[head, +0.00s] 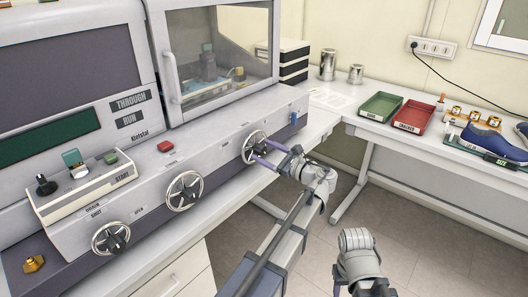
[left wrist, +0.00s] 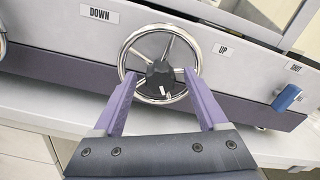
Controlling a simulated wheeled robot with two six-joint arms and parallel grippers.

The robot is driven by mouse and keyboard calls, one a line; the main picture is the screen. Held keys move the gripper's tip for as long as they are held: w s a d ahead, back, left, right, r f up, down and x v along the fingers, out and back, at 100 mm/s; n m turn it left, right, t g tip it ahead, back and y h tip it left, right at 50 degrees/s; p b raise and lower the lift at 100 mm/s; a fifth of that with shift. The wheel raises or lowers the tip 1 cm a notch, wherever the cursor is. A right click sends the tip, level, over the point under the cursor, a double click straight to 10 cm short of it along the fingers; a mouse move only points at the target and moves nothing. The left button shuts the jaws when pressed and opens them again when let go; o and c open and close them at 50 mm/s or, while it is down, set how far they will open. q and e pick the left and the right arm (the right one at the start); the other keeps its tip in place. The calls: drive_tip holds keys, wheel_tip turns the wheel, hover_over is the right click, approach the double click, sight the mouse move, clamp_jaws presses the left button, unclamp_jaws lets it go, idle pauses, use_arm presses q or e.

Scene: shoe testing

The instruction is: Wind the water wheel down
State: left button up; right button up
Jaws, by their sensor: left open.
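A chrome handwheel with a dark hub (head: 255,147) is on the sloped front of the grey machine, the right-most of three such wheels. In the left wrist view this wheel (left wrist: 143,37) stands between a DOWN label (left wrist: 100,13) on its left and an UP label (left wrist: 225,50) on its right. My left gripper (head: 262,151) is at this wheel, its purple fingers spread. In the left wrist view the open fingertips (left wrist: 160,76) lie on either side of the hub, over the lower rim; contact cannot be told.
Two more handwheels, a middle one (head: 184,192) and a lower-left one (head: 112,238), are on the same front. A blue lever (head: 294,118) is right of the wheel. A green tray (head: 380,107), a red tray (head: 413,116) and a blue shoe (head: 490,142) are on the right bench.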

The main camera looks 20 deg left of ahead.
use_arm(q)
drive_tip(key=shift+w+a, duration=0.1)
drive_tip(key=shift+a, duration=0.15)
clamp_jaws()
idle(0.5)
